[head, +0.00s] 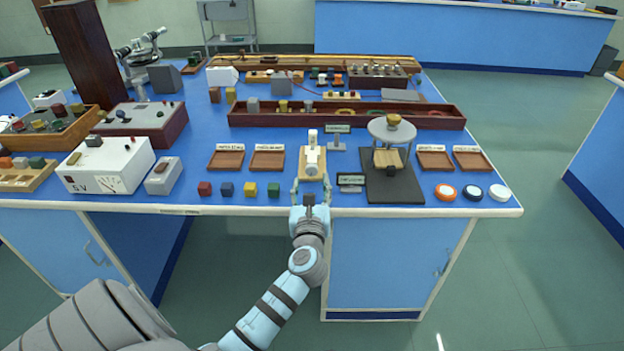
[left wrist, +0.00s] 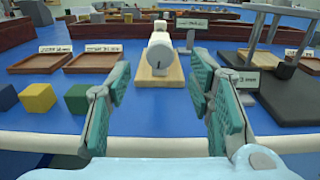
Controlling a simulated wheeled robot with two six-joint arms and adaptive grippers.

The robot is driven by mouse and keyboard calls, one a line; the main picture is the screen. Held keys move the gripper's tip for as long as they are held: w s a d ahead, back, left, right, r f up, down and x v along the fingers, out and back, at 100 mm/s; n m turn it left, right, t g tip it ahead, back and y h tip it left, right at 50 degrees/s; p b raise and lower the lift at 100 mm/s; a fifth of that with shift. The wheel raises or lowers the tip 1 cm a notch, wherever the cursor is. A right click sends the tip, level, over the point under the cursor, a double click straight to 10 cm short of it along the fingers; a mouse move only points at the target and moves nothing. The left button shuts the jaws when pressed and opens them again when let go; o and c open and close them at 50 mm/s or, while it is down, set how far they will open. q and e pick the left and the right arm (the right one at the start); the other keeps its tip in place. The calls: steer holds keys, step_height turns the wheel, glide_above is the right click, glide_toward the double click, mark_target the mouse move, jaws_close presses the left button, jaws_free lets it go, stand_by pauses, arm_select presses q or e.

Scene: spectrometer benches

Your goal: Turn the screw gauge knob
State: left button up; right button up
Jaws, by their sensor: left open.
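The screw gauge (head: 312,155) is a white device with a rounded knob, on a light wooden base (head: 307,174) near the front edge of the blue bench. My left gripper (head: 311,186) is in front of the base at the bench edge. In the left wrist view the left gripper (left wrist: 160,95) is open and empty, its teal-padded fingers spread on both sides of the gauge, which lies beyond them. My right gripper is not in view.
Small red, blue, yellow and green cubes (head: 250,189) sit left of the gripper. A small dark label stand (head: 350,181) and a black mat (head: 401,196) with a round-topped stand are close on the right. Wooden trays (head: 267,161) flank the gauge.

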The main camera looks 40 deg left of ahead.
mark_target(312, 172)
arm_select(q)
steer(key=x, duration=0.4)
steer(key=shift+w+a+b, duration=0.1)
steer(key=shift+w+b, duration=0.1)
steer(key=shift+b, duration=0.15)
jaws_close()
